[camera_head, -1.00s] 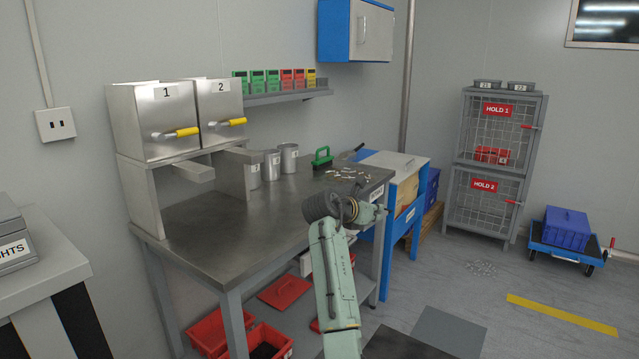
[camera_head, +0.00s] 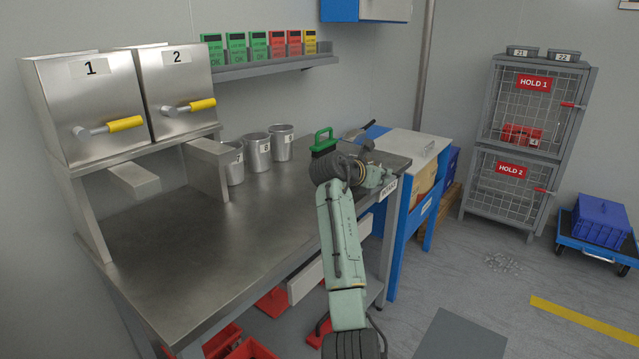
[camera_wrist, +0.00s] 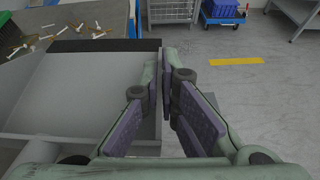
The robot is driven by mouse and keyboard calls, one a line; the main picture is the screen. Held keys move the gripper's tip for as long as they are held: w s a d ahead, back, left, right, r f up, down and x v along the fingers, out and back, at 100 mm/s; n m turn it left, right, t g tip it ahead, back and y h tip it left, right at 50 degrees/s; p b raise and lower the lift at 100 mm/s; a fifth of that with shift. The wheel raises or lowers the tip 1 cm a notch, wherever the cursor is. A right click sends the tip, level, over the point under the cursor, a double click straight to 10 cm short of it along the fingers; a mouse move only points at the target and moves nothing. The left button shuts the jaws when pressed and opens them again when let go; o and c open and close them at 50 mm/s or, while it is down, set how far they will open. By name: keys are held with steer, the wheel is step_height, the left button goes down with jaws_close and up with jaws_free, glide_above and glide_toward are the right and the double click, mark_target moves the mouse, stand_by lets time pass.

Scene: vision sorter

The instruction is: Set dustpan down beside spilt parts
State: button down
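In the wrist view, a wide, shallow grey pan (camera_wrist: 85,90) with a dark strip along its far edge lies to the left; it looks like the dustpan. My gripper (camera_wrist: 168,75) is at its right wall, one finger over the pan and the other outside it. Whether the fingers press on that wall is unclear. Spilt parts (camera_wrist: 90,30), small pale and brown pieces, lie on the bench beyond the pan. In the head view my gripper (camera_head: 388,180) is over the bench's right end and hides most of these parts. The dustpan cannot be made out clearly there.
A green brush (camera_head: 323,142) and a dark-handled tool (camera_head: 368,132) lie near the back of the metal bench (camera_head: 215,240). Several metal cups (camera_head: 258,153) stand along the wall. The bench's middle is clear. Wire cages (camera_head: 525,150) stand to the right.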

steer(key=w+a+p, duration=0.1)
steer(key=a, duration=0.4)
steer(key=a+p, duration=0.1)
steer(key=a, duration=0.4)
steer(key=w+a+f+p, duration=0.1)
steer(key=a, duration=0.3)
steer(key=shift+w+a, duration=0.3)
steer(key=shift+a, duration=0.1)
steer(key=shift+a+f, duration=0.1)
steer(key=shift+f, duration=0.05)
steer(key=shift+f+p, duration=0.75)
steer(key=shift+f, duration=0.95)
steer(key=shift+f, duration=0.15)
steer(key=c, duration=2.2)
jaws_free()
steer(key=shift+f, duration=0.1)
steer(key=o, duration=0.4)
